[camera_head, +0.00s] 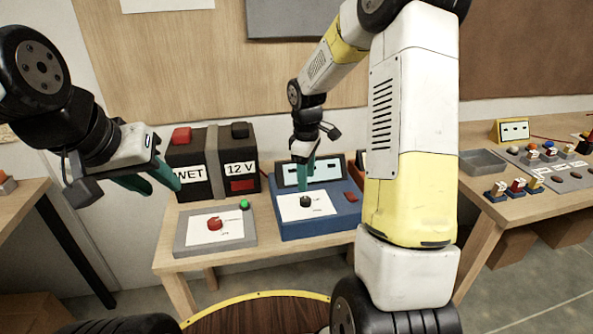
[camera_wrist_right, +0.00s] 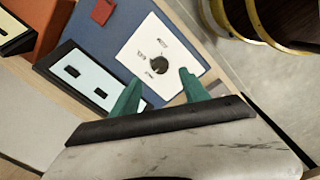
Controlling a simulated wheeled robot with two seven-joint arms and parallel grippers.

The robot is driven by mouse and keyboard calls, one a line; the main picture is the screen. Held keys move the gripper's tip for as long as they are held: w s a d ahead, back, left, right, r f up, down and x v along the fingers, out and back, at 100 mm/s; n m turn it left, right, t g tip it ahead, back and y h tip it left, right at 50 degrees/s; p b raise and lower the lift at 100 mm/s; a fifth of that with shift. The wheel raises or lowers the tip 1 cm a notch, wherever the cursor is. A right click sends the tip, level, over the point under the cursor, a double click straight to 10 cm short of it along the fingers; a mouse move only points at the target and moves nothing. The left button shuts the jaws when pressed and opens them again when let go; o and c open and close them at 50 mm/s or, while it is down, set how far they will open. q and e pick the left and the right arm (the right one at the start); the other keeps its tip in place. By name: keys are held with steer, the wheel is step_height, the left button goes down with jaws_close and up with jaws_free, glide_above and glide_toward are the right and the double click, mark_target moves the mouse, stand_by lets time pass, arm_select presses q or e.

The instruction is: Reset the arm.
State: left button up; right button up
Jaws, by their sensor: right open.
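My right gripper (camera_head: 304,184) is above the blue panel box (camera_head: 317,227) on the bench. In the right wrist view, its green fingers (camera_wrist_right: 159,77) are open, with nothing between them. A black knob (camera_wrist_right: 159,65) on the box's white plate lies just beyond the fingertips, roughly in line with the gap. I cannot tell exactly how high the fingers are above it. The knob also shows in the head view (camera_head: 306,201). My left gripper (camera_head: 164,188) is at the left, its green fingers apart and empty, in front of the black battery box.
A right-hand table (camera_head: 530,205) holds a grey tray (camera_head: 482,162) and several small pieces. My right arm hides part of the bench.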

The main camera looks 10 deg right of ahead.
steer(key=s+r+m+t, duration=0.3)
steer(key=s+r+m, duration=0.3)
steer(key=s+r, duration=0.65)
steer(key=s+a+r+m+t+y, duration=0.2)
steer(key=s+r+m, duration=0.3)
steer(key=s, duration=0.6)
steer(key=shift+s+a+r+t+y, duration=0.15)
steer(key=shift+s+r+t+y, duration=0.2)
steer(key=shift+r, duration=0.25)
